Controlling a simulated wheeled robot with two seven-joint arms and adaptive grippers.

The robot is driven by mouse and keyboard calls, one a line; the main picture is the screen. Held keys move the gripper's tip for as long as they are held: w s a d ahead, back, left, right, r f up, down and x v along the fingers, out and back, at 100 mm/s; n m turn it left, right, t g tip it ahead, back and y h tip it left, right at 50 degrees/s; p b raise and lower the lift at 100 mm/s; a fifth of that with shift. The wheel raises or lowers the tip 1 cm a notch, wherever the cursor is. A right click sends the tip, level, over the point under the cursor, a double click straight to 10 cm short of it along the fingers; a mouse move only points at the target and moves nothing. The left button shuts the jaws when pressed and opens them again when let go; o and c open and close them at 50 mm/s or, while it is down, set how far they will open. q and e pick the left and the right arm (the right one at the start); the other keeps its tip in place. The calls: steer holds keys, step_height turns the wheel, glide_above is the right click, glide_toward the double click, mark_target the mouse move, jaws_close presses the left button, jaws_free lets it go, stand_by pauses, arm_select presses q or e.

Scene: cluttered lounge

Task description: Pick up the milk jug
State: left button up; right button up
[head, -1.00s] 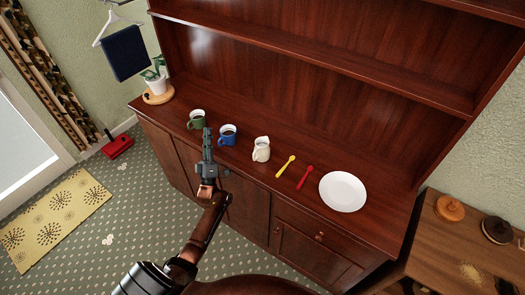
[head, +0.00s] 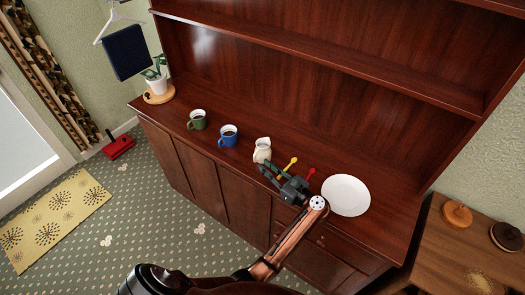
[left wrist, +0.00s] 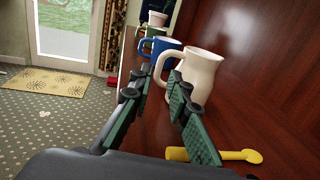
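The milk jug (head: 262,149) is a small cream jug standing upright on the dark wooden sideboard (head: 330,228). My left gripper (head: 270,173) is just in front of it, low over the counter. In the left wrist view the jug (left wrist: 197,72) stands just beyond the fingertips, with its handle on the left side. I cannot tell whether a fingertip touches the jug. My right gripper is not in view.
A blue mug (head: 228,136) and a green mug (head: 197,120) stand left of the jug. A yellow spoon (head: 291,163), a red spoon (head: 311,173) and a white plate (head: 345,195) lie to the right. The sideboard's back panel rises behind.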

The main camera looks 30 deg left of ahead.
mark_target(257, 160)
arm_select(q)
steer(key=p+x, duration=0.1)
steer(key=x, duration=0.4)
steer(key=shift+a, duration=0.25)
steer(key=shift+d, duration=0.1)
jaws_close()
